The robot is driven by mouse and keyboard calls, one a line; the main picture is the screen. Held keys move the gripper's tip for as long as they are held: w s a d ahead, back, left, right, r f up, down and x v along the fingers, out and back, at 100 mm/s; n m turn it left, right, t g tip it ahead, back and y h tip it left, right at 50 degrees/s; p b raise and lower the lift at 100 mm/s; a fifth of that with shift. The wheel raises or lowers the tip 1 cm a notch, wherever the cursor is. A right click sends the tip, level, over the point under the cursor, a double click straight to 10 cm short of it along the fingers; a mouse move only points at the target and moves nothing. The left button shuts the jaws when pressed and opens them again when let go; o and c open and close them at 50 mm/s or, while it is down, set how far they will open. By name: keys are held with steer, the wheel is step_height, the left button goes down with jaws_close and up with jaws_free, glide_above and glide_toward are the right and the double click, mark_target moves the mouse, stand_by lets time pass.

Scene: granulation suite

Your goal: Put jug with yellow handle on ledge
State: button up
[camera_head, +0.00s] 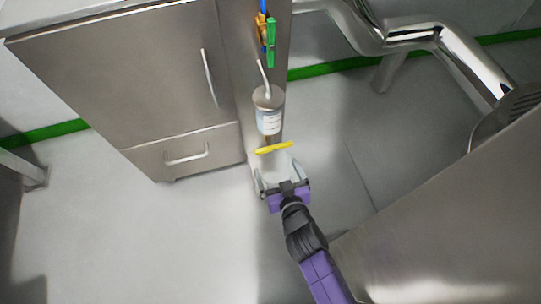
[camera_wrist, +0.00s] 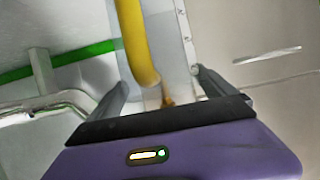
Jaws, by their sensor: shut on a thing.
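The jug is in my gripper (camera_head: 279,173). Its yellow handle (camera_head: 274,148) shows just beyond the fingers in the head view. In the wrist view the yellow handle (camera_wrist: 134,42) runs up the middle, beside the pale translucent jug body (camera_wrist: 172,42) with scale marks. My gripper (camera_wrist: 160,90) is shut on the jug, one finger on each side. The jug is held in front of the narrow steel face (camera_head: 252,55) at the cabinet's right side. I cannot tell for certain which surface is the ledge.
A labelled canister (camera_head: 269,112) with a pale tube is just beyond the jug. Blue, orange and green items (camera_head: 267,38) are farther back. A steel cabinet (camera_head: 130,75) stands left, shiny pipes (camera_head: 450,55) back right, and a large steel surface (camera_head: 450,230) front right. Floor (camera_head: 190,240) is clear at front left.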

mark_target(271, 157)
steer(key=shift+b+x, duration=1.9)
steer(key=shift+x, duration=2.35)
steer(key=shift+s+f, duration=0.1)
steer(key=shift+f, duration=0.2)
steer(key=shift+f, duration=0.15)
steer(key=o, duration=1.6)
steer(key=shift+r, duration=0.2)
